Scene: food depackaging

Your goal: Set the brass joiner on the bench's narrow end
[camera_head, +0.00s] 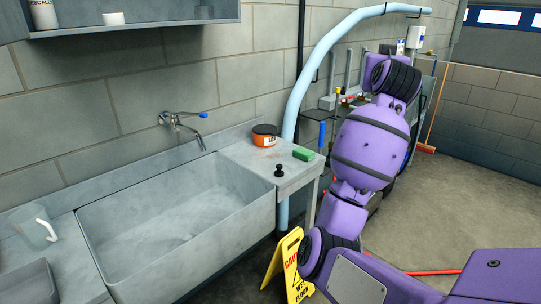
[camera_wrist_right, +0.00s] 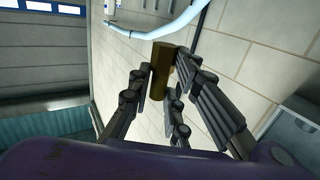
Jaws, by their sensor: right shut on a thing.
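The brass joiner (camera_wrist_right: 159,80) shows in the right wrist view as a brownish-gold block. My right gripper (camera_wrist_right: 165,72) is shut on it, with dark jointed fingers on both sides, and holds it up with the grey block wall behind. In the head view my right arm rises on the right side; I cannot make out the joiner or the fingers there. The grey bench with the built-in sink (camera_head: 180,215) runs along the left wall. Its short flat end (camera_head: 262,163) lies right of the basin. My left gripper is in neither view.
On the short end stand an orange tin (camera_head: 265,136), a green sponge (camera_head: 303,154) and a black knob-like plug (camera_head: 279,171). A pale blue pipe (camera_head: 300,95) rises behind it. A yellow wet-floor sign (camera_head: 290,265) stands below. A clear jug (camera_head: 38,232) sits at far left.

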